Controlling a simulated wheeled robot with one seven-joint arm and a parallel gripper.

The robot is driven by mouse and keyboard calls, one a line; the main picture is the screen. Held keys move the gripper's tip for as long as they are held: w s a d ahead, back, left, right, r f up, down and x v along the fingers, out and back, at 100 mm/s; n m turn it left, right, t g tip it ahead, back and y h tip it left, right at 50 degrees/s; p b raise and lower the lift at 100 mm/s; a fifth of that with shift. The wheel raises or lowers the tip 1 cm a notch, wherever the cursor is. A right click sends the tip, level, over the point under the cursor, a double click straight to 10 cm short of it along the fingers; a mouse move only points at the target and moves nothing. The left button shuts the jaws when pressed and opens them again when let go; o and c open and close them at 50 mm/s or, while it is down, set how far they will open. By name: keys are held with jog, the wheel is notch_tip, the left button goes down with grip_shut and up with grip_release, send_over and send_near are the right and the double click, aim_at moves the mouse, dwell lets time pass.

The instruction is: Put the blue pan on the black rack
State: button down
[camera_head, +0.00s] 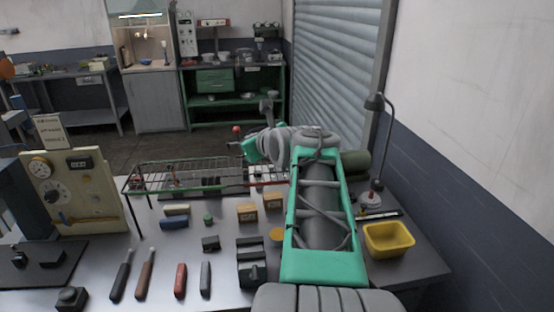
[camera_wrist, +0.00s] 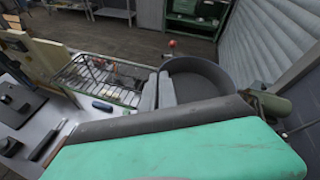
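In the wrist view, a round, open, dark grey pan (camera_wrist: 205,80) shows its inner wall and floor. It looks grey rather than blue. My gripper (camera_wrist: 159,80) has its two grey fingers close together at the pan's left rim. I cannot tell whether the rim is clamped between them. In the head view, my arm reaches forward over the table and I cannot make out the pan. The black wire rack (camera_head: 190,172) stands at the back of the table, left of my wrist. It also shows in the wrist view (camera_wrist: 90,78), left of the fingers.
A gauge panel (camera_head: 75,188) stands at the left. Tools, small boxes and a black vise-like block (camera_head: 250,262) lie in front of the rack. A yellow bin (camera_head: 389,239), a desk lamp (camera_head: 377,150) and an olive cylinder (camera_head: 356,162) are at the right, near the wall.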

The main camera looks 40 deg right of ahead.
jog(key=d+f, duration=0.1)
jog(key=d, duration=0.1)
jog(key=w+d+f+p, duration=0.1)
jog(key=d, duration=0.1)
jog(key=w+d+f+p, duration=0.1)
jog(key=d, duration=0.2)
jog(key=shift+w+f, duration=0.25)
jog(key=shift+f, duration=0.05)
jog(key=d+f, duration=0.1)
jog(key=d+f+p, duration=0.1)
jog(key=f, duration=0.1)
jog(key=w+d+f, duration=0.1)
jog(key=f, duration=0.1)
jog(key=shift+w+d, duration=0.1)
jog(key=shift+d, duration=0.25)
notch_tip(320, 180, down, 3)
jog(key=shift+d+r+p, duration=0.1)
jog(key=shift+r+p, duration=0.1)
jog(key=shift+p, duration=0.65)
jog(key=shift+f, duration=0.45)
jog(key=c, duration=2)
grip_release()
jog(key=o, duration=0.3)
